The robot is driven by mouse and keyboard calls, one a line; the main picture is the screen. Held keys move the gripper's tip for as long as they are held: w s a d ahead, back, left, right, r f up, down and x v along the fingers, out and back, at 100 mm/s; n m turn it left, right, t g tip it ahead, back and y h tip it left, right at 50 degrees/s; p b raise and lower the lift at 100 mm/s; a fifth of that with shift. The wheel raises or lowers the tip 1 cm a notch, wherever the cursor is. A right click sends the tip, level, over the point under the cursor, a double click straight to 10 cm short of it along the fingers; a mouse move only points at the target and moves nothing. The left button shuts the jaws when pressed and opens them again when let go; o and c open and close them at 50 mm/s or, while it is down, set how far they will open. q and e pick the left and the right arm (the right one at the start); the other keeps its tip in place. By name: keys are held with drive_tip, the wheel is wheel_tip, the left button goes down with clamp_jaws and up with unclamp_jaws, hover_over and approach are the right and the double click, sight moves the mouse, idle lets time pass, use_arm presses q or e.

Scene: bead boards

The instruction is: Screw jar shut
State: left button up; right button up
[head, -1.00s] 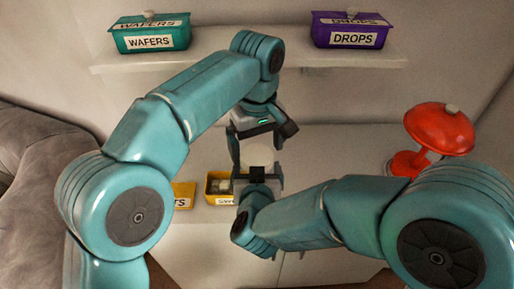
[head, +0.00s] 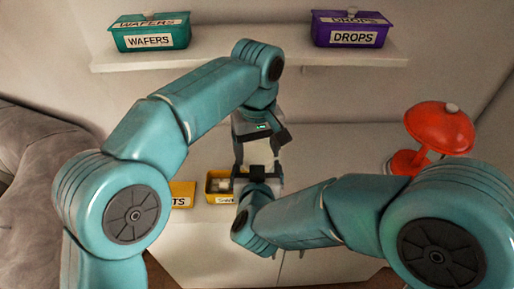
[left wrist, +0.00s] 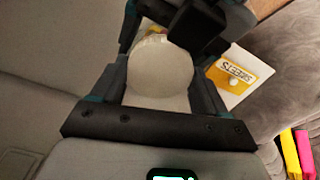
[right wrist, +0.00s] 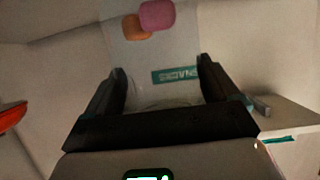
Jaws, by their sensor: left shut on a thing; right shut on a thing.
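My left gripper (head: 260,163) points down from above in the head view. It is shut on a pale round lid (left wrist: 160,72), which fills the space between its fingers in the left wrist view. My right gripper (head: 258,177) is just below and in front of it, its fingers close to the left one's. In the right wrist view the right gripper (right wrist: 160,92) is shut on a faint, see-through jar (right wrist: 165,103). Most of the jar is hidden in the head view, so I cannot tell whether lid and jar touch.
A yellow open box (head: 217,198) stands on the low cabinet behind the grippers, another yellow box (head: 182,199) left of it. A red lamp-like object (head: 440,127) stands right. A teal WAFERS box (head: 150,42) and purple DROPS box (head: 350,38) sit on the shelf (head: 250,56).

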use_arm(q)
drive_tip(key=m, duration=0.4)
drive_tip(key=shift+m, duration=0.4)
drive_tip(key=m, duration=0.6)
drive_tip(key=shift+m, duration=0.4)
drive_tip(key=o, duration=1.2)
drive_tip(key=shift+c, duration=0.2)
drive_tip(key=shift+s+d, duration=0.1)
drive_tip(key=shift+r, duration=2.25)
drive_tip(key=shift+c, duration=0.4)
